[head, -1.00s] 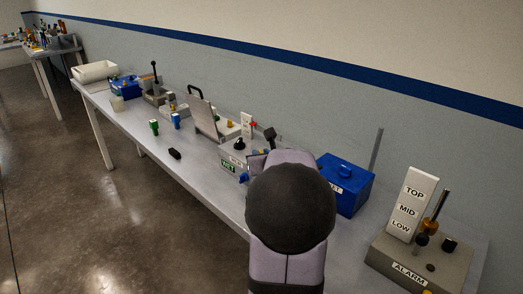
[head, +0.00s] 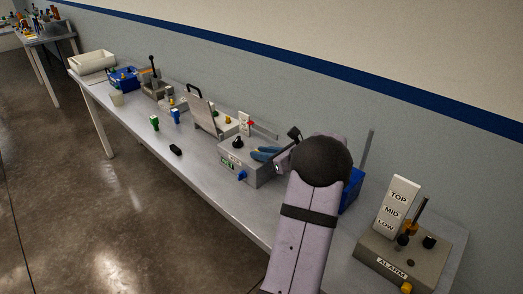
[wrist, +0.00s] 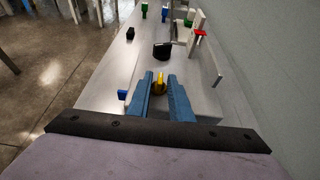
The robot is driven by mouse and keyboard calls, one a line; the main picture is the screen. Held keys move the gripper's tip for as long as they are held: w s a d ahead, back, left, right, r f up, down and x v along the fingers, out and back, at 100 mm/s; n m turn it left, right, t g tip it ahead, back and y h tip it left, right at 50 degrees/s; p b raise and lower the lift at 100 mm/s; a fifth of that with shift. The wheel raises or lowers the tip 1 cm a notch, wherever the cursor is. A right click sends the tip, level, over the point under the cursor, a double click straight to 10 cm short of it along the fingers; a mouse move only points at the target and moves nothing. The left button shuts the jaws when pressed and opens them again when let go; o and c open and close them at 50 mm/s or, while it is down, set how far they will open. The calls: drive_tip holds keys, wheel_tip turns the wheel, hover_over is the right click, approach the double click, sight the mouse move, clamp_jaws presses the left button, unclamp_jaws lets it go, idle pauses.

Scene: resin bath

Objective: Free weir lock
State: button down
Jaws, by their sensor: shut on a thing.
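A grey box (head: 247,168) with a small label on its front stands mid-bench; it also shows in the wrist view (wrist: 188,103). It carries a black knob (head: 238,142), which also shows in the wrist view (wrist: 162,51), and a blue knob (head: 242,175) at its front. My gripper (wrist: 159,88), with blue fingers, is over the box top. It is shut on a yellow knob (wrist: 159,82) that shows between the fingertips. In the head view the fingers hide the yellow knob. I cannot read which part is the weir lock.
A white upright with a red marker (head: 251,124) and a grey bar (head: 265,131) stand behind the box. A blue box (head: 352,186) is right of it, partly behind my arm. The alarm box (head: 405,255) is at the near right.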

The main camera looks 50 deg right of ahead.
idle(0.4)
drive_tip(key=c, duration=1.9)
unclamp_jaws()
drive_tip(key=shift+b+v, duration=0.75)
drive_tip(key=shift+v, duration=2.95)
drive_tip(key=shift+w, duration=0.1)
